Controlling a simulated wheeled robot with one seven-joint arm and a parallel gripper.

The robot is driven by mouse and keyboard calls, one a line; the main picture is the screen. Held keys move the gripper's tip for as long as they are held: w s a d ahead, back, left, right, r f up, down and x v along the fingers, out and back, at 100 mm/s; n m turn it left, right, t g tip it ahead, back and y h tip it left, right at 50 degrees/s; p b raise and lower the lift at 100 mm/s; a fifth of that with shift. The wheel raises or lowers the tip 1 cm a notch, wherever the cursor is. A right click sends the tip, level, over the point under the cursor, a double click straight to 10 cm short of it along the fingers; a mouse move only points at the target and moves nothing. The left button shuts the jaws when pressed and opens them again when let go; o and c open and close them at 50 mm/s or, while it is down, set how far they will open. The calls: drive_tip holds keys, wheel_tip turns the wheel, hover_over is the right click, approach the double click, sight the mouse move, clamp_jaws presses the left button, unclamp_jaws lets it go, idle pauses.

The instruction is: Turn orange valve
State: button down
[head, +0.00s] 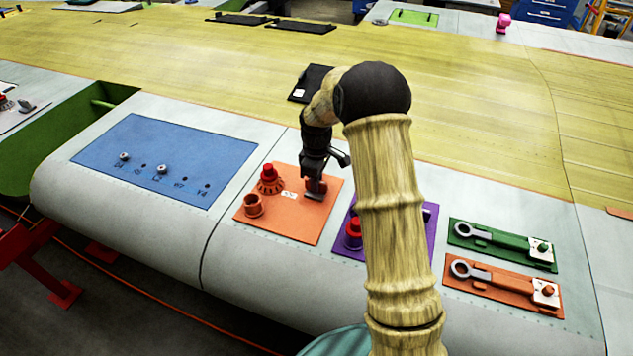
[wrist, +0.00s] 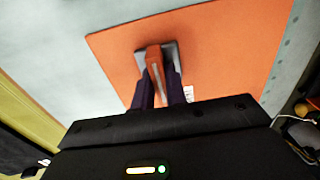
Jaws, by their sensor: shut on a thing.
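The orange panel (head: 290,225) lies on the pale grey wing skin. In the wrist view, the orange valve handle (wrist: 154,60) stands up from a grey base (wrist: 171,50) on this panel. My gripper (wrist: 158,88) is shut on the handle, with one dark finger on each side of it. In the head view, my gripper (head: 316,182) points down at the right part of the panel and partly hides the valve. A red knob (head: 268,171) on a toothed orange collar and an orange cup (head: 253,206) stand to its left.
A purple panel (head: 346,243) with a red knob (head: 353,232) lies to the right, partly behind my arm. A green plate (head: 490,246) and an orange plate (head: 500,290) with grey levers lie farther right. A blue panel (head: 175,150) with small pegs lies left.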

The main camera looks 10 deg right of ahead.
drive_tip(key=shift+w+r, duration=0.1)
drive_tip(key=c, duration=1.4)
unclamp_jaws()
drive_tip(key=shift+c, duration=0.2)
wheel_tip(320, 180, up, 17)
drive_tip(key=b, duration=0.3)
drive_tip(key=shift+r, duration=0.15)
drive_tip(key=s+f+m+t, duration=0.1)
drive_tip(key=s+f+m, duration=0.4)
drive_tip(key=s, duration=0.7)
drive_tip(key=s+f+m+t, duration=0.1)
drive_tip(key=s+f+m, duration=0.5)
drive_tip(key=s, duration=0.7)
drive_tip(key=shift+s+f+t, duration=0.25)
drive_tip(key=shift+f+t, duration=0.05)
drive_tip(key=shift+f, duration=0.2)
